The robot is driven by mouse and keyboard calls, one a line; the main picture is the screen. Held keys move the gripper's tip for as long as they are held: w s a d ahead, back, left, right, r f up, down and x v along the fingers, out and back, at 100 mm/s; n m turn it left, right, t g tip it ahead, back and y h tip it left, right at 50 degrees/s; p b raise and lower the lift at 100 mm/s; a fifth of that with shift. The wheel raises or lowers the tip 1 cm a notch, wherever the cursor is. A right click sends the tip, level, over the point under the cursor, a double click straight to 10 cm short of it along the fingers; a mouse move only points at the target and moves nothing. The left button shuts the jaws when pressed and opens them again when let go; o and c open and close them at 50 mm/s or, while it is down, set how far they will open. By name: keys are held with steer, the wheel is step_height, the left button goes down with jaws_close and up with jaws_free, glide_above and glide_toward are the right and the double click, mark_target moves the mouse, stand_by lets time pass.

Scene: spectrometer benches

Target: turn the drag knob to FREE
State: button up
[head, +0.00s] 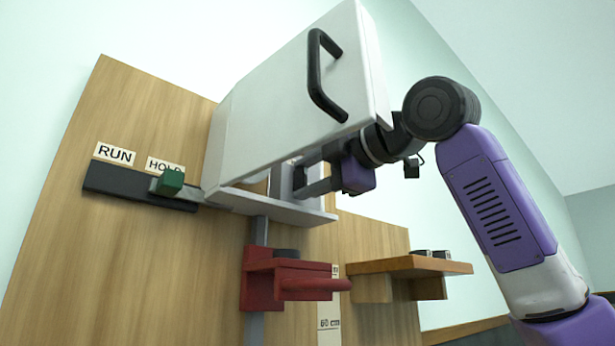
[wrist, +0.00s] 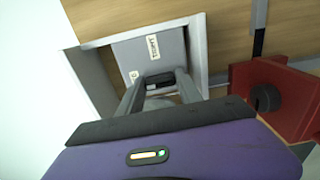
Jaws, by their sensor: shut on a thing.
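The drag knob (wrist: 161,83) is a dark piece on a grey panel (wrist: 128,50) inside a pale, open-fronted box, seen in the wrist view. My gripper (wrist: 158,88) reaches into that box and is shut on the knob, one finger on each side. A white label above the knob has small sideways lettering that I cannot read for sure. A second label left of the knob is partly hidden by a finger. In the head view my gripper (head: 308,188) goes in below the white cover, and the knob is hidden there.
The white cover (head: 290,85) with a black handle (head: 322,75) hangs above my gripper. A red bracket (head: 262,285) sits below on a grey rail. Left, a green slider (head: 170,181) stands under HOLD. A wooden shelf (head: 410,264) is at right.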

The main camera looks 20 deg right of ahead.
steer(key=shift+f, duration=0.1)
steer(key=o, duration=1.4)
steer(key=b+v, duration=0.3)
steer(key=v, duration=0.5)
